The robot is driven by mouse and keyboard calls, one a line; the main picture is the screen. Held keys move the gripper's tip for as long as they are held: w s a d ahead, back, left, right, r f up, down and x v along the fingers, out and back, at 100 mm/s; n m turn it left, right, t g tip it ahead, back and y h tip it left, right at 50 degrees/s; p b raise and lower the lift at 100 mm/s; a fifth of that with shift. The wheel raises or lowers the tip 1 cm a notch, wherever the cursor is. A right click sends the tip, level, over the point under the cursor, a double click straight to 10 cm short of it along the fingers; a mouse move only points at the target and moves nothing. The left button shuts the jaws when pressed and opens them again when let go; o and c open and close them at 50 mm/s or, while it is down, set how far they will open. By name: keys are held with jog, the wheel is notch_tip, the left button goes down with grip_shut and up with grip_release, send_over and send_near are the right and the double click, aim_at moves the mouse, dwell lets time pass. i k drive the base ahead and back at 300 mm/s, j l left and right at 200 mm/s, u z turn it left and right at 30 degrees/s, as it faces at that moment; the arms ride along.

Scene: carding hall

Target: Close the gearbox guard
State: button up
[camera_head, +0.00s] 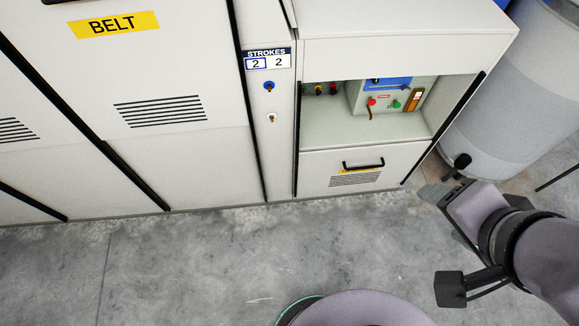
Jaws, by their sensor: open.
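A pale panel (363,172) with a black bar handle (363,164), a yellow label and vent slots sits low on the machine front, below an open recess (375,125). It looks like the gearbox guard in a lowered position, but its label is too small to read. My gripper (442,197) is at the right, in front of the machine's lower right corner. It is empty, to the right of the handle and apart from it. Its fingers are partly hidden by its own body.
The recess holds a small control box (388,97) with red and green buttons. A STROKES counter (267,59) and two knobs sit left of it. A BELT panel (160,80) fills the left. A grey drum (515,95) stands at right. The concrete floor (190,265) is clear.

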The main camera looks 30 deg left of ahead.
aim_at(359, 174)
jog(key=u, duration=0.45)
jog(key=i+j, duration=0.25)
jog(key=i, duration=0.3)
jog(key=i+j+u, duration=0.1)
jog(key=i, duration=0.4)
jog(key=j, duration=0.1)
